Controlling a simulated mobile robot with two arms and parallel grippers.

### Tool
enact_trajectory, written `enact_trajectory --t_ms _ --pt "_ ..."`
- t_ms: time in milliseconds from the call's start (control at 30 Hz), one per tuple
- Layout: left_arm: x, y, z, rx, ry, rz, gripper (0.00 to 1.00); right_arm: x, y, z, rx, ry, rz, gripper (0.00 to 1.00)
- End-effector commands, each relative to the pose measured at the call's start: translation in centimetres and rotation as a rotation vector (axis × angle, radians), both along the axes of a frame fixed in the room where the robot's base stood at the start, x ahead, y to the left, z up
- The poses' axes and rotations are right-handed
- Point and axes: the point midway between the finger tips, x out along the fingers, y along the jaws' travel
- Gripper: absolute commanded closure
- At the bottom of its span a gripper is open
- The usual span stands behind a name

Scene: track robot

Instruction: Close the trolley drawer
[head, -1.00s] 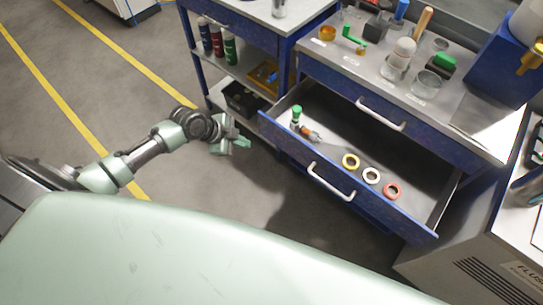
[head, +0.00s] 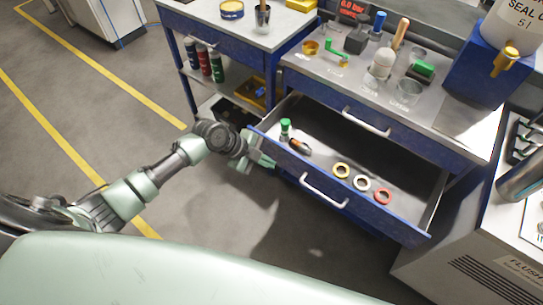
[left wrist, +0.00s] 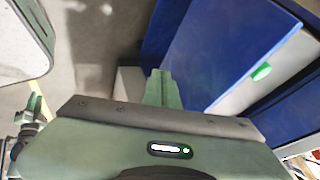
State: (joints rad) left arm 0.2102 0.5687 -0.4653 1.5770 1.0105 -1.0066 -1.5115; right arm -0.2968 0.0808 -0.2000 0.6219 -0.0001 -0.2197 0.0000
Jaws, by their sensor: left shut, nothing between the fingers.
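The blue trolley drawer (head: 376,219) is pulled well open in the head view, with a pale bar handle (head: 323,191) on its front. A green-capped bottle, a small dark and orange item and yellow, white and red rings lie inside it. My left gripper (head: 266,161) is shut and empty, by the left end of the drawer front. I cannot tell whether it touches. In the left wrist view its closed green fingers (left wrist: 161,88) point toward a blue panel (left wrist: 225,50), with a green-marked pale strip beside it.
The trolley top (head: 440,120) holds jars, tools and a blue dispenser. A shut upper drawer with a handle (head: 366,121) sits above the open one. A second trolley (head: 225,35) stands at left, and a grey cabinet (head: 450,240) at right. Open floor lies left.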

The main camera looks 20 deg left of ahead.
Motion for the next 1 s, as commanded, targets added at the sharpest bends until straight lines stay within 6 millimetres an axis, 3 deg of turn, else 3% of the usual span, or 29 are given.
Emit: enact_trajectory --t_ms 200,667,1000 --pt "1.8 -0.6 0.0 -0.001 0.001 0.0 1.0 -0.3 0.1 0.4 0.0 0.003 0.0 0.8" --pt "2.0 -0.7 -0.1 0.0 0.003 0.001 1.0 -0.4 0.1 0.3 0.001 0.006 -0.001 0.8" --pt "4.2 -1.4 -0.4 0.0 -0.001 -0.001 1.0 -0.6 0.1 -1.7 0.001 0.008 -0.001 0.8"
